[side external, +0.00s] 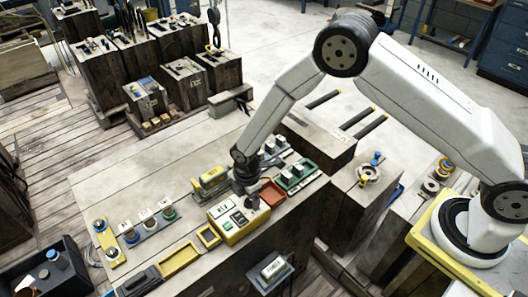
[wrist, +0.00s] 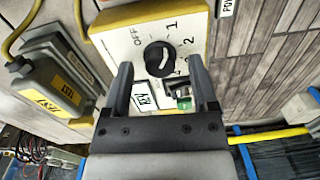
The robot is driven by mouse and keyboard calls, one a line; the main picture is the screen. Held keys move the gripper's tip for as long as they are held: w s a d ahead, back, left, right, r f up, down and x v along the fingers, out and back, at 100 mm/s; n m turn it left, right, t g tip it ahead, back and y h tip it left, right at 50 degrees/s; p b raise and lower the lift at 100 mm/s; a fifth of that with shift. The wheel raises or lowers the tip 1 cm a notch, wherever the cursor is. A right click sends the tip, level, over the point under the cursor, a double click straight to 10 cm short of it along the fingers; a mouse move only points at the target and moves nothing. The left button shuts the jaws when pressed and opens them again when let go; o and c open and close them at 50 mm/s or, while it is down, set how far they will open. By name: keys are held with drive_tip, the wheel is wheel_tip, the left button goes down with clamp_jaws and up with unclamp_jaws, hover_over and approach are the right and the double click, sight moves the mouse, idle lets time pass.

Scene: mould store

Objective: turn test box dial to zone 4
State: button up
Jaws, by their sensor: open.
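The yellow test box (side external: 232,232) with a pale top sits on the bench in the side view, below my gripper (side external: 247,186), which hides its dial there. In the wrist view the test box (wrist: 112,28) fills the upper middle. Its round black dial (wrist: 158,58) is ringed by OFF, 1 and 2, with further marks partly hidden by the right finger. I cannot clearly read where its pointer stands. My gripper (wrist: 159,64) is open, one finger to each side of the dial in this view. I cannot tell how far above it the fingertips are.
A yellow device (side external: 211,182) stands close behind the test box, a red tray (side external: 272,195) and green-edged block (side external: 297,172) to its right. A row of knobs (side external: 148,225) and a yellow tray (side external: 180,258) lie left.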

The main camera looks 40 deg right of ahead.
drive_tip(key=shift+f, duration=0.15)
drive_tip(key=shift+c, duration=0.3)
clamp_jaws()
drive_tip(key=shift+m, duration=0.5)
drive_tip(key=m, duration=1)
drive_tip(key=shift+s+d+m, duration=0.1)
drive_tip(key=shift+m, duration=0.2)
drive_tip(key=m, duration=1.2)
